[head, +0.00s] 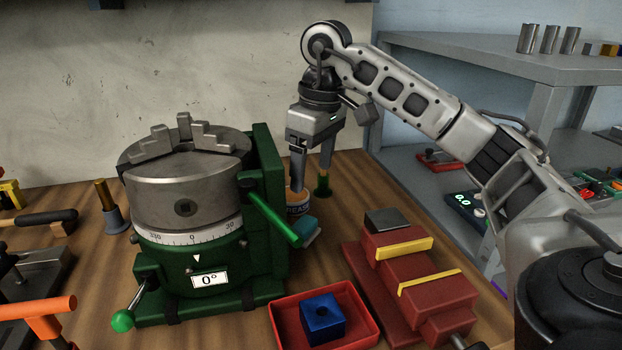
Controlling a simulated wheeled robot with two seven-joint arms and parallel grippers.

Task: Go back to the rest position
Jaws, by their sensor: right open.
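My right arm comes in from the right and bends down at the back of the wooden bench. My right gripper (311,178) points down, its two fingers apart and nothing seen held between them. It is just right of the green rotary table with its grey three-jaw chuck (180,185). Whether the fingertips touch either is unclear. My left gripper is not in view.
A red vise with yellow strips (385,275) and a red tray (354,300) holding a blue block (322,317) stand in front. Tools lie at the left. A grey shelf (480,62) stands behind my right arm.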

